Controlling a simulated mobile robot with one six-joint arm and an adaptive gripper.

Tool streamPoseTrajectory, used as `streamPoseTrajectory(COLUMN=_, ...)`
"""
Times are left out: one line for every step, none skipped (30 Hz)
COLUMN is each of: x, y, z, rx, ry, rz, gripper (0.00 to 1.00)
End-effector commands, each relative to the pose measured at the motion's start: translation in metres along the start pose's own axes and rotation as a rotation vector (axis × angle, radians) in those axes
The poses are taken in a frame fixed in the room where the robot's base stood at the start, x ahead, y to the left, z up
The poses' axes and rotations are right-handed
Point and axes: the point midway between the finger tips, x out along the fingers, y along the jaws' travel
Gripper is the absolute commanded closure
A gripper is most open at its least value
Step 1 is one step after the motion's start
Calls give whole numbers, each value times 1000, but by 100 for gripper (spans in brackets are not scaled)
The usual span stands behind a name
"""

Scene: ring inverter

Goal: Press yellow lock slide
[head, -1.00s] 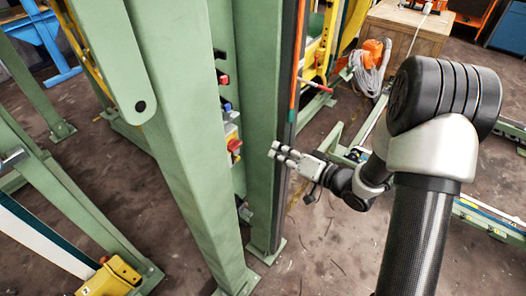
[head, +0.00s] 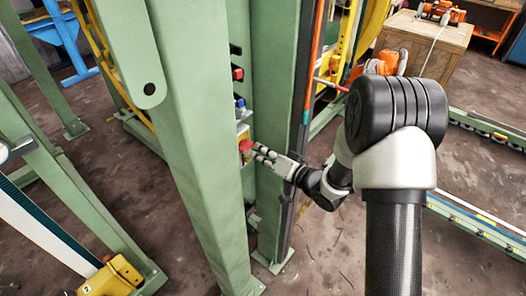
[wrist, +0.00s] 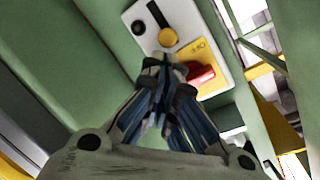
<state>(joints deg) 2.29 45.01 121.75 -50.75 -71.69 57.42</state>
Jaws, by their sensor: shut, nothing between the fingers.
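A white control panel on the green post fills the top of the wrist view (wrist: 146,37). On it, a round yellow piece (wrist: 168,37) sits at the end of a black slot; it looks like the lock slide, but I cannot be sure. Below it is a yellow plate (wrist: 209,52) with a red handle (wrist: 200,76). My gripper (wrist: 166,62) is shut and empty, its tips in front of the panel below the round yellow piece. In the head view, my gripper (head: 256,149) points left at the red handle (head: 246,146). I cannot tell whether it touches.
Green posts (head: 180,150) stand left of and behind the panel, leaving a narrow opening. Red (head: 238,74) and blue (head: 240,103) controls sit above the red handle. A yellow block (head: 112,278) is at the lower left. A wooden crate (head: 425,42) stands at the back right.

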Motion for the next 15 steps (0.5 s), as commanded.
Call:
streamPoseTrajectory(x=0, y=0, z=0, rx=0, ry=0, rz=0, gripper=100)
streamPoseTrajectory(x=0, y=0, z=0, rx=0, ry=0, rz=0, gripper=100)
streamPoseTrajectory(x=0, y=0, z=0, rx=0, ry=0, rz=0, gripper=100)
streamPoseTrajectory(x=0, y=0, z=0, rx=0, ry=0, rz=0, gripper=100)
streamPoseTrajectory(x=0, y=0, z=0, rx=0, ry=0, rz=0, gripper=100)
streamPoseTrajectory(x=0, y=1, z=1, rx=0, ry=0, rz=0, gripper=100)
streamPoseTrajectory(x=0, y=2, z=2, rx=0, ry=0, rz=0, gripper=100)
streamPoseTrajectory(x=1, y=5, z=4, rx=0, ry=0, rz=0, gripper=100)
streamPoseTrajectory(x=2, y=8, z=8, rx=1, ry=0, rz=0, gripper=100)
streamPoseTrajectory(x=3, y=12, z=11, rx=1, ry=-1, rz=0, gripper=100)
streamPoseTrajectory(x=4, y=16, z=14, rx=1, ry=-1, rz=0, gripper=100)
streamPoseTrajectory(x=5, y=20, z=19, rx=1, ry=-1, rz=0, gripper=100)
streamPoseTrajectory(x=5, y=24, z=22, rx=2, ry=-1, rz=0, gripper=100)
streamPoseTrajectory(x=6, y=26, z=24, rx=2, ry=-1, rz=0, gripper=100)
streamPoseTrajectory(x=6, y=28, z=26, rx=1, ry=-1, rz=0, gripper=100)
